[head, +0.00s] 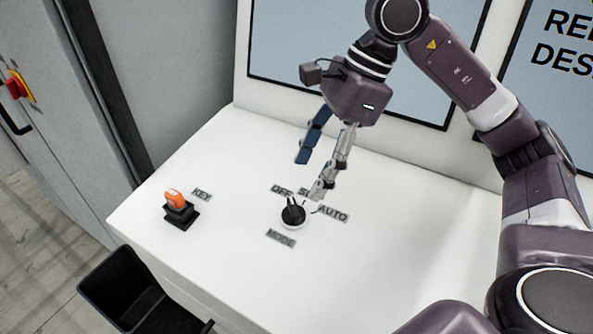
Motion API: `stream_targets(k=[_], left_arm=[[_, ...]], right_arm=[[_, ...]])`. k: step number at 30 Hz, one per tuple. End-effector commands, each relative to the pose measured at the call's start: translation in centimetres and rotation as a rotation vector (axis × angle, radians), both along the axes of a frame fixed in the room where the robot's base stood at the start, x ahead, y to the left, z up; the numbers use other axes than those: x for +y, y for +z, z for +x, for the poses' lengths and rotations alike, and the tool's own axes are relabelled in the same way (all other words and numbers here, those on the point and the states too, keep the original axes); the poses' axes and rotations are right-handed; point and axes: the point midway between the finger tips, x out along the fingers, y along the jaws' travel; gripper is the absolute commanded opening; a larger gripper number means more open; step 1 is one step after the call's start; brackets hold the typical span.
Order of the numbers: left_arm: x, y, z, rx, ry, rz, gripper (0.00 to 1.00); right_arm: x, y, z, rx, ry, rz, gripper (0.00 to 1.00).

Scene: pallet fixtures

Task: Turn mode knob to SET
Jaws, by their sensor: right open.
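The mode knob (293,213), a black knob on a pale round base, sits on the white sloping panel (235,255). Its narrow grip seems to point up toward the OFF label (280,190). The SET label (304,192) is partly hidden behind my gripper; the AUTO label (333,213) lies to the right and the MODE label (281,238) below. My right gripper (311,174) is open and empty, just above and behind the knob. Its grey finger is close to the knob; I cannot tell whether it touches. The blue finger is farther left. My left gripper is not in view.
Framed screens (300,50) rise behind. A black bin (130,298) is below the left edge. A cabinet with a red handle (17,84) stands far left.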

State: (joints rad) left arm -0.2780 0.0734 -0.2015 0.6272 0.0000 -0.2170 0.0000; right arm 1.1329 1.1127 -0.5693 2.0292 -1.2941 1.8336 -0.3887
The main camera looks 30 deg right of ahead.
Motion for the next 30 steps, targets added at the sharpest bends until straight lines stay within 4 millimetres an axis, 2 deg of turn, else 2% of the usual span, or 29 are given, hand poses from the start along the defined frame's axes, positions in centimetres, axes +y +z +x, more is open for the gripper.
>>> stream_targets(k=[1, 3, 8, 16, 21, 26, 30], left_arm=[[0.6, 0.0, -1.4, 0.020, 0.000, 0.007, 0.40], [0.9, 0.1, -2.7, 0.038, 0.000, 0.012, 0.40], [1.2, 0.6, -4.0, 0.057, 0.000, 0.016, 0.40], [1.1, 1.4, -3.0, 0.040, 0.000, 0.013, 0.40], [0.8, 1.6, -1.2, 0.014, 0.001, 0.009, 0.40], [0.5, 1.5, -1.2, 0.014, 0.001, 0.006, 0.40], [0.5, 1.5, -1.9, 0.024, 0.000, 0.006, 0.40]], right_arm=[[0.1, -0.3, 0.0, 0.002, 0.000, -0.004, 0.55], [0.3, -0.9, 0.0, 0.004, 0.000, -0.004, 0.55], [1.2, -3.2, 0.2, 0.006, 0.000, -0.004, 0.55], [2.6, -6.5, 0.6, 0.003, 0.000, -0.003, 0.55], [2.8, -7.1, 0.7, -0.001, 0.001, -0.002, 0.55], [2.8, -7.1, 0.7, -0.001, 0.001, -0.002, 0.55], [2.8, -7.1, 0.7, 0.000, 0.000, -0.002, 0.43]])
